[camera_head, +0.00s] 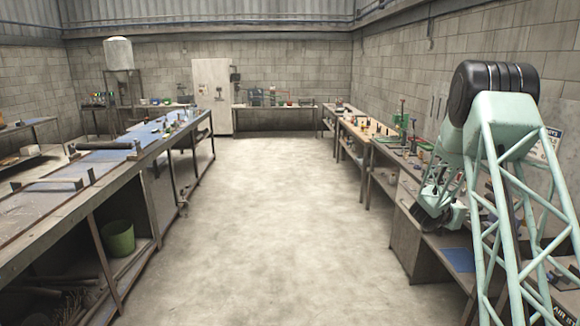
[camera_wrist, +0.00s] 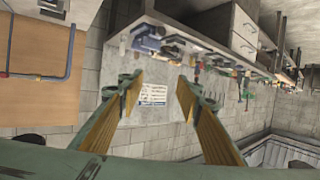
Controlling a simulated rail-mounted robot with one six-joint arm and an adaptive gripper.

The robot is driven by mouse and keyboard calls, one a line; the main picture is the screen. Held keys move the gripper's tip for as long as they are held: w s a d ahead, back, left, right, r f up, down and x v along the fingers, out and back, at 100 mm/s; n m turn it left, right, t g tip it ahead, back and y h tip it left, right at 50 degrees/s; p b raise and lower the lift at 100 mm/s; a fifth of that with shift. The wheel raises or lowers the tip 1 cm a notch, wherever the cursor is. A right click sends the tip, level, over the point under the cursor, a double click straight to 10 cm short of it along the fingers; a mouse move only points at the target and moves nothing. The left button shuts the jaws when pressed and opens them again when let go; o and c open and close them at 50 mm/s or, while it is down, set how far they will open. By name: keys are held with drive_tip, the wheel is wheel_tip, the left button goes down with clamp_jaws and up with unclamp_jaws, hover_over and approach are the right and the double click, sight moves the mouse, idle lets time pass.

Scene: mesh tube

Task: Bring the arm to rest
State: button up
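My gripper shows in the wrist view (camera_wrist: 158,92), with its two yellow-padded fingers spread apart and nothing between them. The wrist view is turned, with the workbench along the top and the block wall behind the fingers. A white sign (camera_wrist: 152,96) on the wall shows between the fingertips, beyond them. In the head view my pale green lattice arm (camera_head: 510,180) stands at the right, in front of the right-hand bench. The gripper's fingers cannot be made out clearly there.
A long bench (camera_head: 100,190) runs along the left, with a green bucket (camera_head: 118,238) on its lower shelf. Benches with tools (camera_head: 372,146) line the right wall. A pale cabinet (camera_head: 212,95) and a white tank (camera_head: 118,54) stand at the back. The middle floor (camera_head: 275,220) is clear.

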drive_tip(key=a+r+n+t+y+b, duration=0.1)
drive_tip(key=a+r+n+y, duration=0.15)
drive_tip(key=a+r, duration=0.65)
drive_tip(key=a+r+n+t+y, duration=0.1)
drive_tip(key=a+r+t+y, duration=0.15)
drive_tip(key=a+r, duration=0.65)
drive_tip(key=s+a+r+n+g+y+b, duration=0.1)
drive_tip(key=s+a+r+n+y, duration=0.15)
drive_tip(key=s+a, duration=0.7)
drive_tip(key=s+a+r+n+y+b, duration=0.1)
drive_tip(key=s+a+r+y, duration=0.3)
drive_tip(key=a, duration=1)
drive_tip(key=s+a+n+g, duration=0.1)
drive_tip(key=s+a, duration=0.3)
drive_tip(key=s, duration=0.5)
drive_tip(key=s+a+f+n+g+y+b, duration=0.1)
drive_tip(key=s+a, duration=0.3)
drive_tip(key=s, duration=0.4)
drive_tip(key=s+a+n+g, duration=0.1)
drive_tip(key=s+a, duration=0.3)
drive_tip(key=s, duration=0.5)
drive_tip(key=s+f+n+g, duration=0.1)
drive_tip(key=s+f, duration=0.1)
drive_tip(key=s, duration=1.1)
drive_tip(key=s+a+f+g+b, duration=0.1)
drive_tip(key=s+f+g, duration=0.1)
drive_tip(key=s, duration=1.1)
drive_tip(key=shift+s+f+n, duration=0.35)
drive_tip(key=shift+f+n, duration=0.05)
drive_tip(key=shift+f, duration=0.45)
